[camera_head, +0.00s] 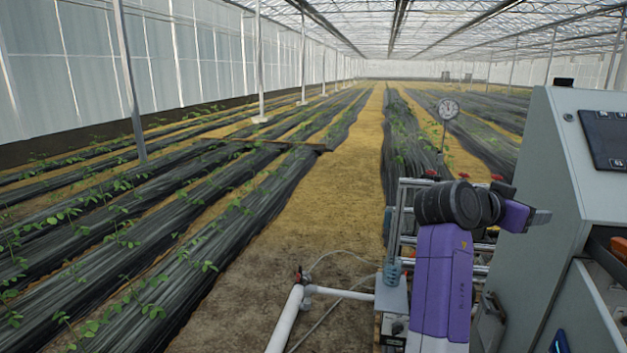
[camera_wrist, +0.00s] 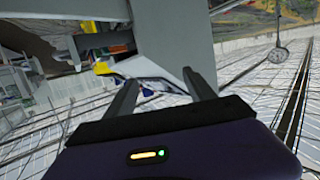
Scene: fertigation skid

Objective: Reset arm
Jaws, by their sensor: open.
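My gripper (camera_wrist: 160,77) is open in the wrist view. Its two dark fingers stand apart with nothing between them, and a grey surface shows beyond. In the head view my purple and black arm is folded up at the lower right, beside the grey control cabinet (camera_head: 572,165). The wrist end points right toward the cabinet; the fingers are too small there to judge. I cannot tell the exact gap to the cabinet. The wrist picture is strongly tilted.
A round gauge (camera_head: 448,109) stands behind the arm and also shows in the wrist view (camera_wrist: 278,55). Metal pipe racks and a white pipe (camera_head: 286,320) are close by. A screen (camera_head: 606,138) is on the cabinet. A bare soil path (camera_head: 335,180) runs between black-covered plant rows.

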